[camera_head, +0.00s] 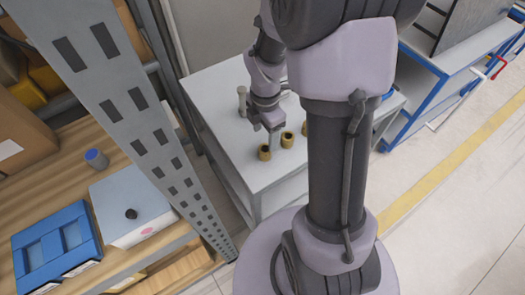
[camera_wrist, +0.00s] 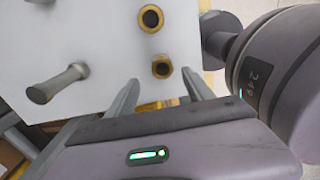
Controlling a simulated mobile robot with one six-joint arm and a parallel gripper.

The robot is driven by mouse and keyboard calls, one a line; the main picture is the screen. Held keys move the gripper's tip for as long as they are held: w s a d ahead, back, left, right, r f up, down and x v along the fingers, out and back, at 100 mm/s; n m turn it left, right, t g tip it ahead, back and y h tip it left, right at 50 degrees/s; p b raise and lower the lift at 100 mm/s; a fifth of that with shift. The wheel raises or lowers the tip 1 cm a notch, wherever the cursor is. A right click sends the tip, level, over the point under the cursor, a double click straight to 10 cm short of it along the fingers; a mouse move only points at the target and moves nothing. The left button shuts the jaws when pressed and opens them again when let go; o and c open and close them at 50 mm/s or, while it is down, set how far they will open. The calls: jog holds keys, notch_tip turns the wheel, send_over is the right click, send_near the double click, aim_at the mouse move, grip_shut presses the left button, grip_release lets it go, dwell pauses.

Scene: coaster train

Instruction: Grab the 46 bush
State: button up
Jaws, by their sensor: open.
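Several brass-coloured bushes with dark bores stand on the white table (camera_head: 215,90). In the head view one bush (camera_head: 264,153) is just below my gripper (camera_head: 272,132), another (camera_head: 287,140) is to its right, and a third (camera_head: 306,128) is partly hidden by my arm. In the wrist view one bush (camera_wrist: 162,67) lies in line with the gap between my open fingers (camera_wrist: 161,76); another (camera_wrist: 151,18) is farther up. No number is readable, so I cannot tell which is the 46 bush. My gripper holds nothing visible.
A grey headed pin (camera_wrist: 58,84) stands on the table left of the bushes; it also shows in the head view (camera_head: 242,101). A metal rack post (camera_head: 125,100) and wooden shelf with a blue tray (camera_head: 55,250) are at left. A blue-framed cart (camera_head: 440,75) is at right.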

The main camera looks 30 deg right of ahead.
aim_at(265, 147)
jog(key=f+b, duration=0.1)
jog(key=f, duration=0.1)
jog(key=f+b, duration=0.1)
jog(key=f, duration=0.1)
jog(key=f+b, duration=0.1)
jog(key=f, duration=0.1)
jog(key=shift+s+f, duration=0.2)
jog(key=shift+s, duration=0.1)
jog(key=shift+w+r, duration=0.1)
grip_shut()
